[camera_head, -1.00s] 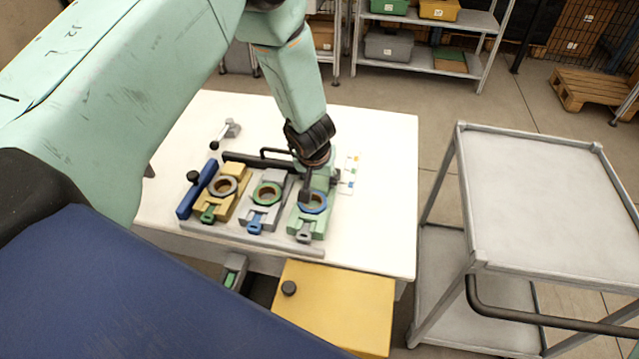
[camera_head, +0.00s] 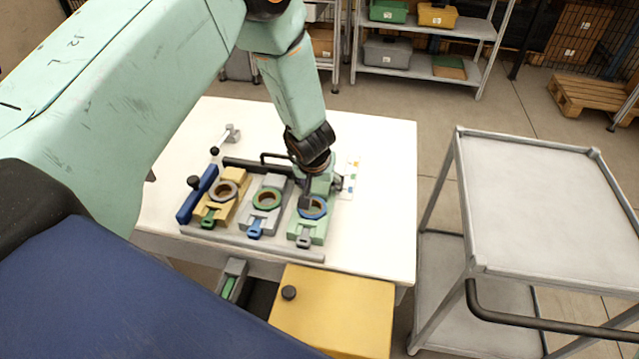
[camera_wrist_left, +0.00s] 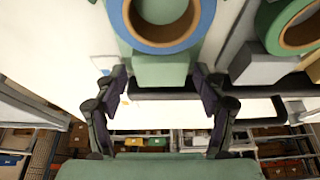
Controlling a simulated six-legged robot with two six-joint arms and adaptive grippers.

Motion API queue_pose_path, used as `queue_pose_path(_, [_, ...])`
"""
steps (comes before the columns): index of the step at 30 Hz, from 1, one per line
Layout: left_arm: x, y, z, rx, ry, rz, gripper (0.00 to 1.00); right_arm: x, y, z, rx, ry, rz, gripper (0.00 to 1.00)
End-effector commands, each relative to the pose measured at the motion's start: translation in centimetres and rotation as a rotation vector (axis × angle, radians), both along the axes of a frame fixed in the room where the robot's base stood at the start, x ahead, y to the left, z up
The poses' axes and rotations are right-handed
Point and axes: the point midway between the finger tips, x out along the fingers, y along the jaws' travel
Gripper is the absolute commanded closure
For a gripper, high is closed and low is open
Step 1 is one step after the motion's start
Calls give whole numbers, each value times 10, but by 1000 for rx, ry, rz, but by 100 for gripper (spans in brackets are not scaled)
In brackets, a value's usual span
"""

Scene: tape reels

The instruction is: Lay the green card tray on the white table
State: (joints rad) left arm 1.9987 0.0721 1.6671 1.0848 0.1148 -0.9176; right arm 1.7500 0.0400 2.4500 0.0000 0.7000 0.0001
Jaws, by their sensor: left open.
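A pale green tray (camera_head: 318,228) stands at the right end of a row of three trays on the white table (camera_head: 385,215). A blue-rimmed tape reel (camera_head: 312,207) lies on it, and a grey tab shows at its front. My left gripper (camera_head: 309,194) is at the tray's back end, pointing down. In the left wrist view my left gripper (camera_wrist_left: 161,82) is open, with one finger on each side of the tray's green end block (camera_wrist_left: 160,70). Whether the fingers touch it I cannot tell. The blue reel (camera_wrist_left: 162,45) also shows there. My right gripper is not in view.
A grey tray (camera_head: 265,208) with a green reel stands close left of the green tray, then a yellow tray (camera_head: 226,200). A black bar (camera_head: 245,165) runs behind them. A grey trolley (camera_head: 545,200) stands at the right. The table's right side is clear.

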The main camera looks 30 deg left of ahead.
Motion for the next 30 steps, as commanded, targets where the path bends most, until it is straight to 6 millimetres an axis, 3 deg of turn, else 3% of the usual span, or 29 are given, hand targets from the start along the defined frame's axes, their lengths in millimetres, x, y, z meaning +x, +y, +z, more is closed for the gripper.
queue_pose_path(5, [-2,-1,13,0,-2,0,29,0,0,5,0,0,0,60])
queue_pose_path(18, [-34,-9,95,1,-2,0,29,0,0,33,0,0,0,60])
queue_pose_path(24, [-43,-11,113,0,0,-1,29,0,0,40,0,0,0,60])
queue_pose_path(30, [-44,-12,116,1,-1,-1,29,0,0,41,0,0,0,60])
